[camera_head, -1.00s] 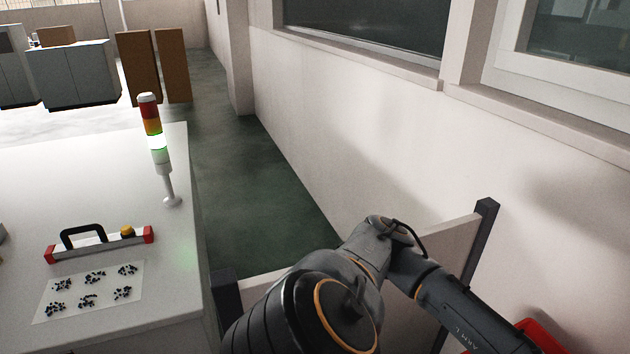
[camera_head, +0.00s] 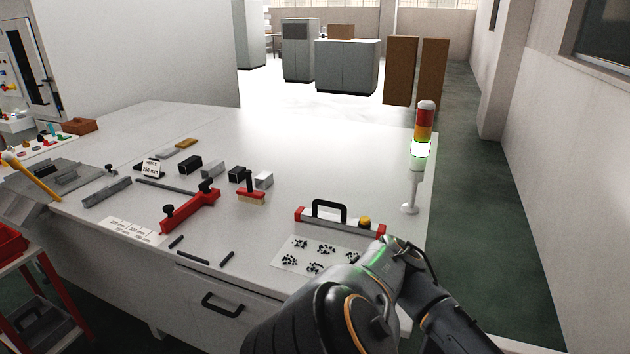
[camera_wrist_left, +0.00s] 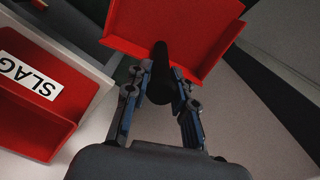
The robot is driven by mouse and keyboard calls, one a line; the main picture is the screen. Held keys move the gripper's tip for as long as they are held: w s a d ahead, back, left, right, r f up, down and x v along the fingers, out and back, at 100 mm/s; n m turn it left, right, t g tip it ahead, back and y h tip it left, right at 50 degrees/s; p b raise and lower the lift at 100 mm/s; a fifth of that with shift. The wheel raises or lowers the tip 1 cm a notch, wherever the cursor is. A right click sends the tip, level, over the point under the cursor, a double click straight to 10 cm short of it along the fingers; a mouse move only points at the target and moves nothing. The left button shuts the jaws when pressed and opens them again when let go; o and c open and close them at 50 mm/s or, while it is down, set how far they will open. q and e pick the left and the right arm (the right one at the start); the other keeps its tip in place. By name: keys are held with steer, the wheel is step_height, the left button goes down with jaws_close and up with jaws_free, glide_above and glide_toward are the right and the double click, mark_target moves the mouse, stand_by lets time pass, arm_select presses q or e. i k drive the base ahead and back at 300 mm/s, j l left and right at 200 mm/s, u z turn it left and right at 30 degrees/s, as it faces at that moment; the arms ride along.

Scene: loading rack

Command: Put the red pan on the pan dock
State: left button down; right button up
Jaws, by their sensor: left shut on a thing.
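The red pan (camera_wrist_left: 178,28) is at the top of the left wrist view, a shallow red tray with a black handle (camera_wrist_left: 160,72). My left gripper (camera_wrist_left: 160,92) is shut on that handle, with fingers on both sides of it. The pan is out of the head view, where only part of my left arm shows at the bottom. No pan dock can be made out for certain in either view. My right gripper is in neither view.
A red bin labelled SLAG (camera_wrist_left: 30,100) lies left of the pan.

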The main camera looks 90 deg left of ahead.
mark_target(210, 243)
steer(key=k+j+u, duration=0.3)
steer(key=j+u, duration=0.35)
steer(key=k+j+u, duration=0.15)
steer(key=j+u, duration=0.15)
steer(key=k+j+u, duration=0.1)
steer(key=j+u, duration=0.5)
steer(key=j, duration=0.15)
